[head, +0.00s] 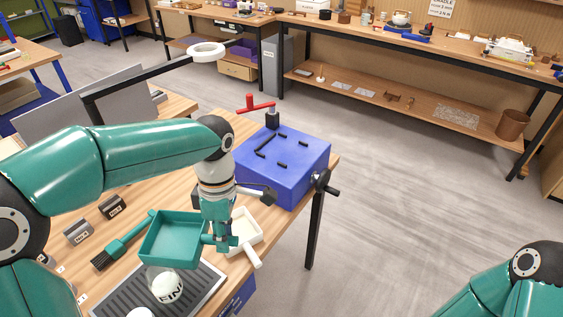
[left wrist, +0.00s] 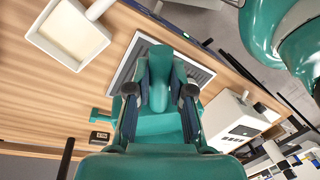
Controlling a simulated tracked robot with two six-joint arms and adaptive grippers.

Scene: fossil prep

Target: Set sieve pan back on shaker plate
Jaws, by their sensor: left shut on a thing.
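The sieve pan is a teal square tray (head: 172,240) with a short handle. My left gripper (head: 217,238) is shut on its handle and holds it above the front of the wooden bench, partly over a black ribbed tray (head: 203,291). In the left wrist view the teal handle (left wrist: 158,75) sits between the two dark fingers. The shaker plate is the top of a blue box (head: 280,153), with black pegs and bars on it, standing behind the gripper at the bench's right end. My right gripper is out of view; only part of that arm shows.
A white pan with a handle (head: 246,228) lies between gripper and blue box. A jar marked FIN (head: 167,286) stands below the teal pan. A brush (head: 126,241) and small grey blocks lie left. A red-handled clamp (head: 256,105) rises behind the blue box; a lamp arm (head: 150,75) spans the back.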

